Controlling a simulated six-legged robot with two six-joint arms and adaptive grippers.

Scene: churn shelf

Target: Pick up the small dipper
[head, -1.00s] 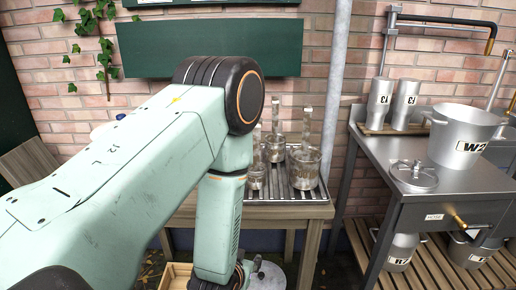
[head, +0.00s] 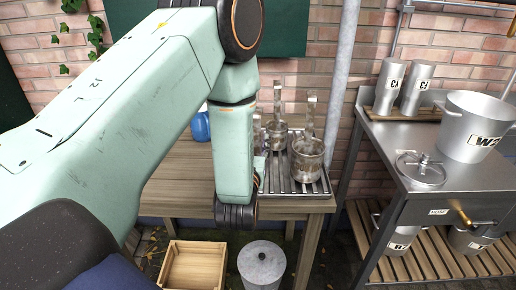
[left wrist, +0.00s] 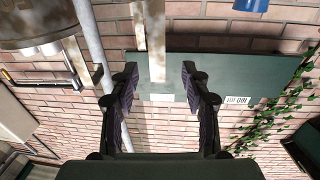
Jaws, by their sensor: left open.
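Metal dippers with upright handles stand on a slatted rack (head: 292,187) on the wooden table. The largest-looking dipper (head: 307,160) is at the right, and another dipper (head: 276,136) is behind it. A third dipper (head: 257,135) is mostly hidden by my left arm; it looks the smallest. In the left wrist view my left gripper (left wrist: 158,78) is open, and a pale upright strip (left wrist: 156,40), apparently a dipper handle, shows between its fingers. I cannot tell whether they touch it. A large dipper cup (left wrist: 35,22) shows upper left there. My right gripper is not in view.
A blue object (head: 200,125) stands on the table left of my arm. A wooden box (head: 195,267) and a grey lidded can (head: 262,264) are below. A grey pole (head: 344,90) rises beside the rack. A steel bench (head: 440,180) with a pot (head: 468,122) is at right.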

